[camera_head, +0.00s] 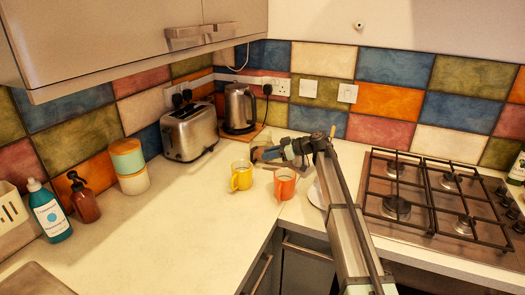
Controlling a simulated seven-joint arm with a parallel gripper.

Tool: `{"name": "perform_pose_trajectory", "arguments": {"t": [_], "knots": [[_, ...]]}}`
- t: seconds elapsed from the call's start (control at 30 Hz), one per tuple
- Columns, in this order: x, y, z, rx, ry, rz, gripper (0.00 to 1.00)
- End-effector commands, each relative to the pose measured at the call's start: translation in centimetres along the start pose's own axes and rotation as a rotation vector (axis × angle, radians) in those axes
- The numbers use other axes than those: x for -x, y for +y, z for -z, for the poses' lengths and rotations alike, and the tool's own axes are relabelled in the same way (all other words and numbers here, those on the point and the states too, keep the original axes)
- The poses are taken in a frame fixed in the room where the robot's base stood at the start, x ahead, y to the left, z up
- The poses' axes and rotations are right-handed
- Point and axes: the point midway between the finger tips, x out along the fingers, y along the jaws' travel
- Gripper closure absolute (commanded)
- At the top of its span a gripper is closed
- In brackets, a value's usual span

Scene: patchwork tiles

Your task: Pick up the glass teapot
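What looks like the glass teapot (261,143) stands on the counter in the corner, behind the yellow and orange mugs. It is see-through and small, and my gripper covers part of it. My gripper (267,154) reaches in from the right, level with the teapot and overlapping it in this view. I cannot tell whether the fingers touch it or how far apart they are.
A yellow mug (241,176) and an orange mug (285,184) stand just in front. A kettle (239,108) and toaster (190,130) are behind left. The gas hob (440,195) is right. The left counter's middle is clear.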

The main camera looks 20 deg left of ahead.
Motion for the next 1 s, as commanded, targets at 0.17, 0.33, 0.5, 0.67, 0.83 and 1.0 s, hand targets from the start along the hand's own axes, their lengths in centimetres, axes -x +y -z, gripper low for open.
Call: {"name": "perform_pose_trajectory", "arguments": {"t": [0.17,0.33,0.5,0.67,0.83,1.0], "knots": [[-0.8,0.0,0.0,0.0,0.0,0.0,0.72],[-2.5,-0.2,0.1,0.001,0.0,0.001,0.72],[-4.8,-0.3,0.2,0.0,-0.001,0.001,0.72],[-5.7,-0.3,0.1,0.0,-0.001,0.0,0.72],[-5.6,-0.3,0.1,0.0,-0.001,0.0,0.72],[-5.6,-0.3,0.1,0.0,0.0,0.0,0.88]]}}
